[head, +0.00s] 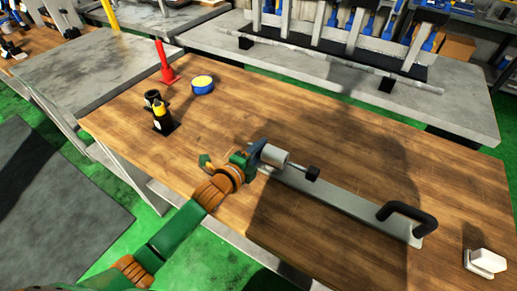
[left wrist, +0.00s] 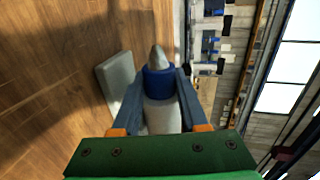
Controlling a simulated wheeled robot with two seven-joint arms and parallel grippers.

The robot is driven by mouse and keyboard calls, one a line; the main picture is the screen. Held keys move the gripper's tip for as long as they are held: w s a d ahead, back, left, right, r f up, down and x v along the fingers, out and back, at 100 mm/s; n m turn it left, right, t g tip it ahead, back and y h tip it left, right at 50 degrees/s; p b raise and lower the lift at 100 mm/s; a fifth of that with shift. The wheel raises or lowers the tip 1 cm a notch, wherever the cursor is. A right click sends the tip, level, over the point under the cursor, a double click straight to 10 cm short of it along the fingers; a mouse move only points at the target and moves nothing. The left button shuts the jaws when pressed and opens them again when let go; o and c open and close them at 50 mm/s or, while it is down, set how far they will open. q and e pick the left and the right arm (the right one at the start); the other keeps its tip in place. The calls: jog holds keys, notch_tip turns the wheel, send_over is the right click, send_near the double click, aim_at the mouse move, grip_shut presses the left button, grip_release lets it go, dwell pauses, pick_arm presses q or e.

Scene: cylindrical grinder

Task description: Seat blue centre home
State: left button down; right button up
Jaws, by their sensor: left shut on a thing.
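My left gripper (left wrist: 168,85) is shut on the blue centre (left wrist: 158,83) in the left wrist view. The centre has a pale grey body between the fingers, a blue collar and a grey conical tip pointing away from my palm. In the head view my left gripper (head: 253,156) is above the near edge of the wooden table. It is beside a grey cylinder (head: 274,155) at the left end of a grey bar (head: 345,205). I cannot tell whether the centre touches anything there. My right gripper is in neither view.
The bar carries a black knob (head: 313,173) and a black handle (head: 407,214). On the wooden table (head: 330,130) are black holders (head: 160,115), a blue-yellow round (head: 202,84), a red stand (head: 164,66) and a white device (head: 487,261). The table's far middle is clear.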

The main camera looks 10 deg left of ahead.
pick_arm(q)
jog(key=shift+c, duration=1.8)
grip_release()
jog(key=shift+r, duration=0.1)
jog(key=shift+s, duration=0.1)
jog(key=shift+s, duration=0.1)
jog(key=shift+s+a, duration=0.1)
jog(key=shift+s, duration=0.25)
jog(key=v, duration=0.6)
jog(key=shift+s+r, duration=0.1)
jog(key=shift+r, duration=0.05)
